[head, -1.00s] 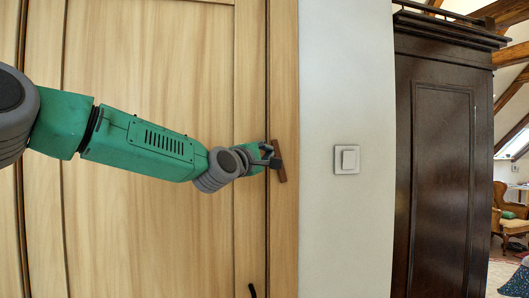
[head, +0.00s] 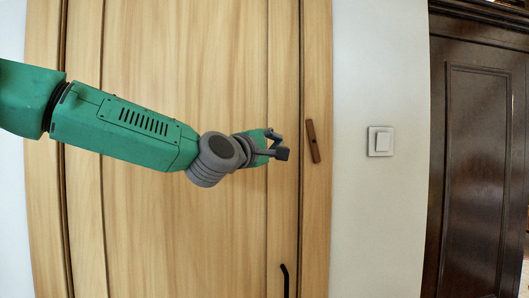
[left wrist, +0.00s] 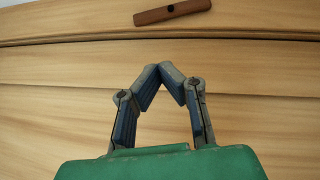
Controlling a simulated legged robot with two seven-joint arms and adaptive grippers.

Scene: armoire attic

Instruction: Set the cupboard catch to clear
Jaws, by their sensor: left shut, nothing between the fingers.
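The cupboard catch (head: 313,141) is a small reddish-brown wooden bar on the pale wooden frame, just right of the door's edge. It stands nearly upright, its top tilted slightly left, and lies wholly on the frame, clear of the seam. In the left wrist view the catch (left wrist: 172,12) shows at the top with a dark pivot at its middle. My left gripper (head: 279,146) is left of the catch, in front of the door, and apart from it. In the left wrist view its fingertips (left wrist: 160,78) meet, with nothing between them. My right gripper is out of view.
The pale wooden door (head: 190,60) is closed, with a dark handle (head: 285,281) low near its right edge. A white light switch (head: 380,141) is on the wall right of the frame. A dark armoire (head: 476,170) stands at far right.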

